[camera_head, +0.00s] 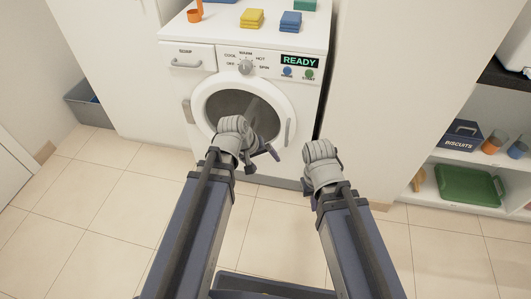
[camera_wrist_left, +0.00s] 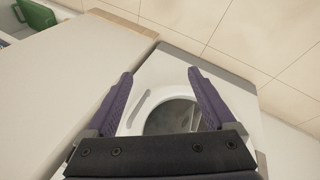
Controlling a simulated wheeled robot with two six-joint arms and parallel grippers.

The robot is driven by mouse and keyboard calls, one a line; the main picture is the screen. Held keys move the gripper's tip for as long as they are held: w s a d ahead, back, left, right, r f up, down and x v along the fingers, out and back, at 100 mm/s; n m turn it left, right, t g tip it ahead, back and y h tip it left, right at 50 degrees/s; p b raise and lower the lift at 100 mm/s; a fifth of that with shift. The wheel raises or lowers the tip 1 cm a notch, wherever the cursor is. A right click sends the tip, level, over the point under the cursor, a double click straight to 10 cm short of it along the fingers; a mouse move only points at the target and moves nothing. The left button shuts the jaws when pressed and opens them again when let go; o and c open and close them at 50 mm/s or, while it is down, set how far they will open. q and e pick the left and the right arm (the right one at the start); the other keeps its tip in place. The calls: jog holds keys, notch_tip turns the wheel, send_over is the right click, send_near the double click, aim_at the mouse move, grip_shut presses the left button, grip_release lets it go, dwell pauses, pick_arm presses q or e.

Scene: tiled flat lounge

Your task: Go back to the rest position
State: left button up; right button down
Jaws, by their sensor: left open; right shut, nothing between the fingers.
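My left gripper (camera_head: 262,155) is in front of the washing machine's round door in the head view, with its dark fingers spread and empty. In the left wrist view its two purple fingers (camera_wrist_left: 160,76) stand wide apart, with the machine's door between and beyond them. My right gripper (camera_head: 325,160) is to the right of it, near the machine's lower right edge. It is shut and holds nothing, and its fingers are mostly hidden behind the wrist. Both arms reach forward from the bottom of the head view.
The white washing machine (camera_head: 186,88) has its door closed and its display reads READY. A yellow cloth stack (camera_head: 252,18), a blue cloth stack (camera_head: 290,21) and an orange cup (camera_head: 194,15) are on top. A grey bin (camera_head: 88,108) is left. Open shelves (camera_head: 465,160) hold a biscuits box and green tray.

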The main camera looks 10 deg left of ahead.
pick_arm(q)
jog(key=s+d+f+m+g+y, duration=0.2)
jog(key=s+d+m+g+y, duration=0.25)
jog(key=s+m, duration=0.5)
notch_tip(320, 180, up, 31)
jog(key=s+n+p, duration=0.1)
jog(key=s+p, duration=0.1)
jog(key=p, duration=2.8)
jog(key=shift+d+t+p, duration=0.35)
jog(key=shift+d+p, duration=0.05)
pick_arm(e)
notch_tip(320, 180, up, 31)
jog(key=shift+f, duration=0.15)
pick_arm(q)
jog(key=shift+s+f+n, duration=0.1)
jog(key=shift+n, duration=0.15)
pick_arm(e)
jog(key=shift+a, duration=0.15)
